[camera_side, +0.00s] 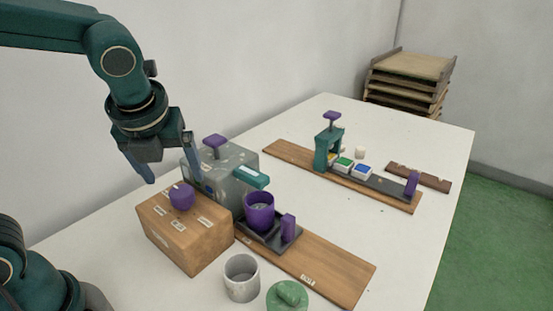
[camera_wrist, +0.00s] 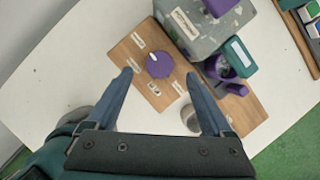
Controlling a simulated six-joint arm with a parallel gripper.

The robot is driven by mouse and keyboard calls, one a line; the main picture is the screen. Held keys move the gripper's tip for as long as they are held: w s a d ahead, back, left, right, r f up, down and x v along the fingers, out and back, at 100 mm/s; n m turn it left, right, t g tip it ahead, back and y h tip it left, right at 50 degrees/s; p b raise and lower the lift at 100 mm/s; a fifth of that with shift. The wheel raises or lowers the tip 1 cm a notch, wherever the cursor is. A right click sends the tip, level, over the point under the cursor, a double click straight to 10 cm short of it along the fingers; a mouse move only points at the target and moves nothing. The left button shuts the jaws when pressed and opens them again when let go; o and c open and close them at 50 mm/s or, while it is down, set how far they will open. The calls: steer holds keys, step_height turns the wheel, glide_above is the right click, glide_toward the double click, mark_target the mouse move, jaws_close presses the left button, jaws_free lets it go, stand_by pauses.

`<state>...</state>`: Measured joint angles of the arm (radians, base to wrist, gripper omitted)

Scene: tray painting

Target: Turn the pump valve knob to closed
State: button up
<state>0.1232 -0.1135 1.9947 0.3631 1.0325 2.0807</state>
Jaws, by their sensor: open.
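The purple knob (camera_side: 181,196) sits on top of a wooden box (camera_side: 192,249) with several paper labels. In the wrist view the knob (camera_wrist: 160,64) is round with a white pointer mark, and the labelled box top (camera_wrist: 140,52) surrounds it. The label text is too small to read. My gripper (camera_side: 168,160) is open and empty, above and behind the knob in the side view. In the wrist view the knob lies ahead of and between the two blue fingertips (camera_wrist: 160,74), and neither finger appears to touch it.
A grey machine (camera_side: 226,172) with a purple top handle stands close behind the box. A purple cup (camera_side: 259,211) is on its dark tray. A grey cup (camera_side: 241,277) and green lidded pot (camera_side: 287,297) stand in front. Another station (camera_side: 328,150) is farther back.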

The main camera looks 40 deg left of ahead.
mark_target(181, 191)
steer(key=shift+x, duration=2.65)
steer(key=shift+s, duration=0.1)
jaws_close()
steer(key=shift+d, duration=0.1)
